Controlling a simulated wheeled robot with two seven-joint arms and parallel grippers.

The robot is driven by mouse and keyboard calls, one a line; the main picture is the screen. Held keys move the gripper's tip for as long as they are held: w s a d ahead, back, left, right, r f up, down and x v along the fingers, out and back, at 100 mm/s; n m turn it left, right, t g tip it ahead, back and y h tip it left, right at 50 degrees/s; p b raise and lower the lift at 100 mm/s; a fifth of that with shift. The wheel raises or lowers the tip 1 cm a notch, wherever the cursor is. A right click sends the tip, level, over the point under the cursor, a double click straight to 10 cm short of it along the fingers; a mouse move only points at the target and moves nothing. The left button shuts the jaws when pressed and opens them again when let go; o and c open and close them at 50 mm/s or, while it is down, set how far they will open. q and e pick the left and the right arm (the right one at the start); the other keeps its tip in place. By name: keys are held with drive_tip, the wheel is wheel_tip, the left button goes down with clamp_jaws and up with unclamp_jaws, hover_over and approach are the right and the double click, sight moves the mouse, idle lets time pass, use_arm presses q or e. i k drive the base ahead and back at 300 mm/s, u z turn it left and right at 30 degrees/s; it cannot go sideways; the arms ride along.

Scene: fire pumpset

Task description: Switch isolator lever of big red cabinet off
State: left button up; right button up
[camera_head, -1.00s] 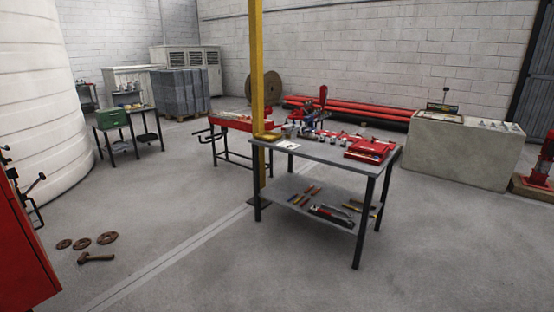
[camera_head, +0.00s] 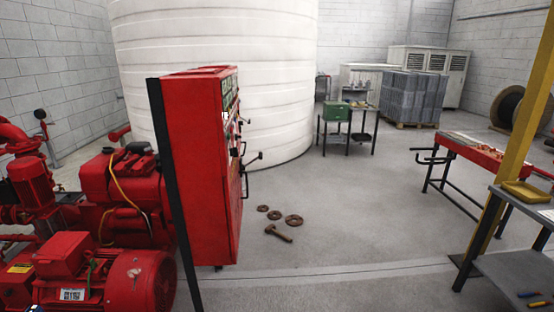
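The big red cabinet (camera_head: 203,170) stands left of the middle in the head view, seen mostly from its side. Its front faces right and shows at a steep angle, with a dark label near the top. A black lever-like handle (camera_head: 250,160) sticks out from the front to the right. Smaller knobs sit above it on the same face. From this angle I cannot tell the lever's setting. Neither of my grippers shows in this view.
Red pump and motor machinery (camera_head: 110,240) fills the lower left beside the cabinet. A white tank (camera_head: 280,80) stands behind. Rusty rings (camera_head: 294,220) and a hammer (camera_head: 278,233) lie on the floor right of the cabinet. A yellow post (camera_head: 515,140) and workbench (camera_head: 515,270) stand right.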

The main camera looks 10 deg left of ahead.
sight(261, 154)
drive_tip(key=u, duration=0.3)
drive_tip(key=i, duration=0.65)
drive_tip(key=z, duration=0.9)
drive_tip(key=i, duration=1.55)
drive_tip(key=u, duration=0.45)
